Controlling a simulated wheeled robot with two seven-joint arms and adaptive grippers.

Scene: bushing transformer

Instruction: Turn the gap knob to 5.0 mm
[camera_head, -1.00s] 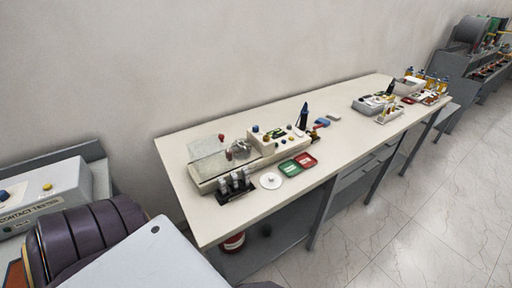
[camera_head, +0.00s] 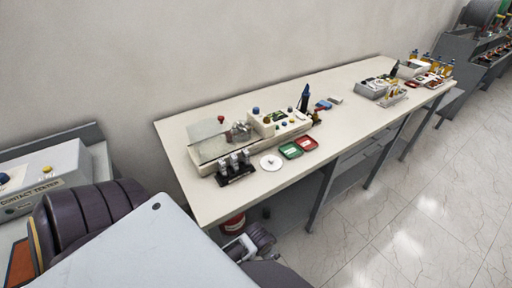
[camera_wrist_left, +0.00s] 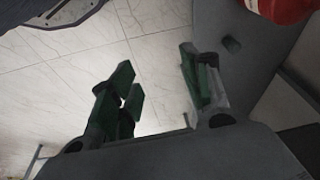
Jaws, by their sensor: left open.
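The tester (camera_head: 278,122) is a cream box with several coloured knobs and a clear-covered left end, standing on the long bench. A blue knob (camera_head: 256,110) sits on its top. The knob labels and settings are too small to read, so I cannot tell which is the gap knob. My left gripper (camera_head: 240,247) is low, in front of and below the bench's front edge, well apart from the tester. In the left wrist view its green-padded fingers (camera_wrist_left: 158,75) are open, with only floor between them. My right gripper is not in view.
A black rack (camera_head: 236,172), a white disc (camera_head: 270,162), a green tray (camera_head: 290,150) and a red tray (camera_head: 307,144) lie before the tester. A red container (camera_head: 233,224) is under the bench (camera_head: 215,205). Another station stands at the left. The bench middle is mostly clear.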

